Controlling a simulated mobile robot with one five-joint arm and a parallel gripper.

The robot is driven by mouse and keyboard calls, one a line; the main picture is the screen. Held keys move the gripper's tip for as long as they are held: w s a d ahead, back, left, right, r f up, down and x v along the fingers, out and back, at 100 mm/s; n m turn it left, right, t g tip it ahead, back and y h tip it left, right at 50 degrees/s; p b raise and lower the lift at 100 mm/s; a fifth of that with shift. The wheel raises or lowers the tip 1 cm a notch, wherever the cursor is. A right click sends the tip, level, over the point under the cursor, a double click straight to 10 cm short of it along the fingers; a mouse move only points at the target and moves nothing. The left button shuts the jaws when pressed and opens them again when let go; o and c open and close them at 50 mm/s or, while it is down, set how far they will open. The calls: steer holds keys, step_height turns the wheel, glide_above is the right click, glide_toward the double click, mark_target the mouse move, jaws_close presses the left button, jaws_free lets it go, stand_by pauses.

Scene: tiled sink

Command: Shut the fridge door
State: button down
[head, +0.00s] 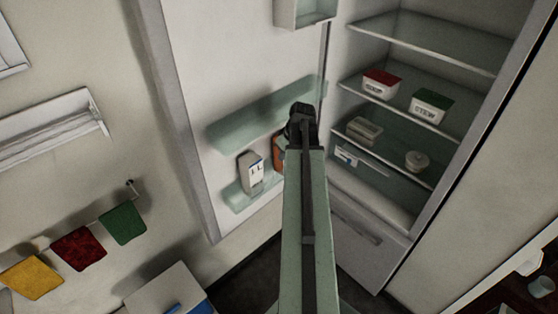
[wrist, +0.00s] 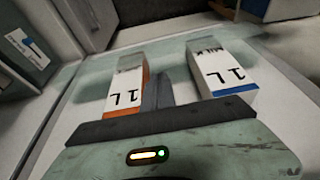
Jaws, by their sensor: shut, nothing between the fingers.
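The fridge door (head: 235,60) stands wide open on the left of the head view, its white inner face with greenish shelves towards me. The fridge body (head: 424,190) is on the right, its inside exposed. My gripper (head: 303,112) is shut and empty, in front of the lower door shelves near where the door meets the body. In the wrist view its shut fingers (wrist: 158,92) point between two cartons, an orange-trimmed one (wrist: 127,85) and a blue-trimmed one (wrist: 218,75). I cannot tell whether they touch. The blue-trimmed carton also shows in the head view (head: 251,173); my arm partly hides the orange one.
Glass shelves in the fridge hold a red-lidded tub (head: 380,85), a green-lidded tub (head: 431,106) and smaller items. A drawer (head: 360,235) is below. Coloured cloths (head: 80,249) hang on the left wall. A white box-like unit (head: 165,290) stands below the cloths.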

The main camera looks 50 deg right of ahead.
steer(key=b+x, duration=0.7)
steer(key=x, duration=0.2)
steer(key=shift+w+a+f+b, duration=0.1)
steer(key=shift+w+a+b, duration=0.1)
steer(key=shift+b, duration=0.2)
steer(key=shift+s, duration=0.1)
steer(key=shift+d, duration=0.1)
steer(key=shift+s, duration=0.1)
